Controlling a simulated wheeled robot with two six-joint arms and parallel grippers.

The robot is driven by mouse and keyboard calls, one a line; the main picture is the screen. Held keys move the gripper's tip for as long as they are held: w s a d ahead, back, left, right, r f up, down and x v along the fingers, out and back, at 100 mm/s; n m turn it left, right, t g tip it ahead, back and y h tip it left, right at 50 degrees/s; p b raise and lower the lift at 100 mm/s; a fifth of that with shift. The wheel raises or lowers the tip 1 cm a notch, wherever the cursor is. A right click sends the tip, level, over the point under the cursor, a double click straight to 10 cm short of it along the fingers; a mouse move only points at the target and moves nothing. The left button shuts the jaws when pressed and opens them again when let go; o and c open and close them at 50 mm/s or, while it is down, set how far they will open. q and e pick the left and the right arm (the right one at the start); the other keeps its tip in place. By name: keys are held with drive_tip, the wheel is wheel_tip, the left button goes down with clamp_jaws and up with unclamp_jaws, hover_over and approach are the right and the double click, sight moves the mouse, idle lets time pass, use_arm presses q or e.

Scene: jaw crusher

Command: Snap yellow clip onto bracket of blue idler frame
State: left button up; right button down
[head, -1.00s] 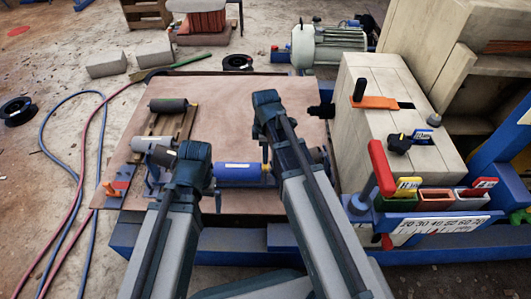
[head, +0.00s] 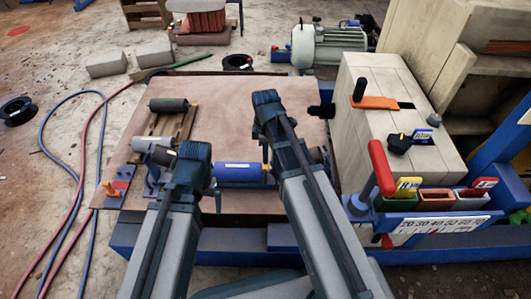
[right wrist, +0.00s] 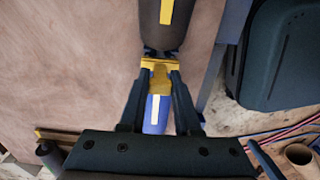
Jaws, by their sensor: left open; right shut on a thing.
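The yellow clip (right wrist: 160,72) is between the fingers of my right gripper (right wrist: 158,85) in the right wrist view. This gripper is shut on it. The clip is between the end of a blue roller (right wrist: 156,112) and a dark roller (right wrist: 168,22); I cannot tell whether it is seated on the bracket. In the head view the blue roller (head: 238,172) lies between my two arms, and some yellow (head: 265,169) shows at its right end. My left gripper (head: 178,160) is left of the blue roller, open, with its fingertips mostly hidden. The blue idler frame is largely hidden by my arms.
A dark roller (head: 168,105) lies on a wooden pallet (head: 185,122) at the back left of the board (head: 228,107). A grey roller (head: 150,145) is in front of it. A pale block (head: 375,130) and coloured bins (head: 435,197) stand on the right. The board's back middle is clear.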

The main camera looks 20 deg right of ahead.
drive_tip(key=shift+f+b, duration=1.1)
drive_tip(key=c, duration=0.5)
unclamp_jaws()
drive_tip(key=shift+c, duration=0.2)
drive_tip(key=shift+r, duration=0.1)
wheel_tip(320, 180, up, 14)
drive_tip(key=p, duration=1.4)
